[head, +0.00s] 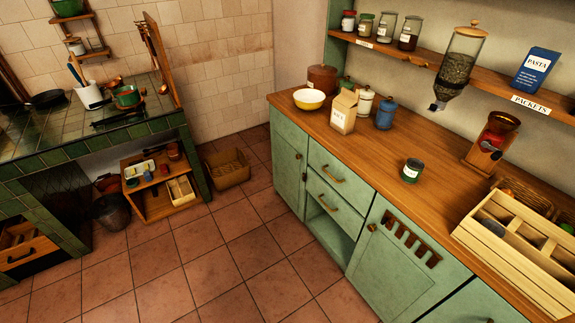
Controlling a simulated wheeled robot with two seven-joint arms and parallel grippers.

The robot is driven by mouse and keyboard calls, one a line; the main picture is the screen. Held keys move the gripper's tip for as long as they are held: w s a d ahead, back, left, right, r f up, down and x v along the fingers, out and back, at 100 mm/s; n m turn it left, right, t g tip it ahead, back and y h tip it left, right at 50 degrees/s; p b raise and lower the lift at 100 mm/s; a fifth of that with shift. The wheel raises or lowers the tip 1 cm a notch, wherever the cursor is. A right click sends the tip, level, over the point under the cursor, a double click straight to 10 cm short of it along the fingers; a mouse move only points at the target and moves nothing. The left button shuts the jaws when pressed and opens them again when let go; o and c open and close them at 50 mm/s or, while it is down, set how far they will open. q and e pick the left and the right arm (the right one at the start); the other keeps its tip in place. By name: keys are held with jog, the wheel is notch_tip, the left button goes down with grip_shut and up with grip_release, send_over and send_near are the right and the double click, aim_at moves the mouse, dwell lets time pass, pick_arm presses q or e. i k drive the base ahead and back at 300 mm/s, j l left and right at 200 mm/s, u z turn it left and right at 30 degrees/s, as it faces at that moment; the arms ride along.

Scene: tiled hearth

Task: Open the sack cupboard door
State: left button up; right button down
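A green base cabinet with a wooden worktop (345,147) runs along the right wall. A green door (393,275) in its front has a row of brown upright slots or bars near the top and a small dark knob at its upper left; it looks shut. Another green door (287,170) at the cabinet's left end also looks shut. Part of a further green front (478,305) shows at the bottom edge. No label tells me which one is the sack cupboard door. Neither of my grippers is in view.
Two drawers (338,175) and an open niche (334,236) sit between the doors. The tiled floor (235,255) before the cabinet is clear. A wooden box (227,170) stands by the wall. A tiled hearth (95,138) is at left. Jars and a crate (515,245) stand on the worktop.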

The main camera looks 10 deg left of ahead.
aim_at(290, 143)
jog(key=i+j+z, duration=0.1)
jog(key=j, duration=0.2)
jog(key=i+j, duration=0.2)
jog(key=j, duration=0.15)
jog(key=i+j+z, duration=0.15)
jog(key=j, duration=0.2)
jog(key=i+j, duration=0.15)
jog(key=j, duration=0.2)
jog(key=z, duration=0.05)
